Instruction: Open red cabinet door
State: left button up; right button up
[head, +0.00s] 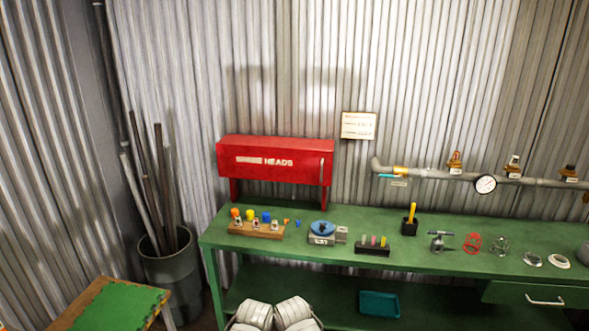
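In the head view, a red cabinet (272,162) stands on red legs at the back left of a green workbench, against the corrugated wall. Its front door (262,168) is closed and carries white lettering that ends in "HEADS". A light vertical handle (321,170) sits near the door's right edge. Neither of my grippers shows in this view.
On the green bench (400,258) are a wooden block with coloured parts (256,229), a blue-topped scale (322,232) and several small fittings. A pipe with a gauge (486,184) runs along the wall. A bin of pipes (172,270) stands left.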

aim_at(296, 161)
jog(key=i+l, duration=0.2)
jog(key=l, duration=0.15)
jog(key=i+l, duration=0.2)
jog(key=l, duration=0.15)
jog(key=i+l, duration=0.2)
jog(key=l, duration=0.15)
jog(key=i+l+u, duration=0.1)
jog(key=l, duration=0.25)
jog(key=i, duration=0.1)
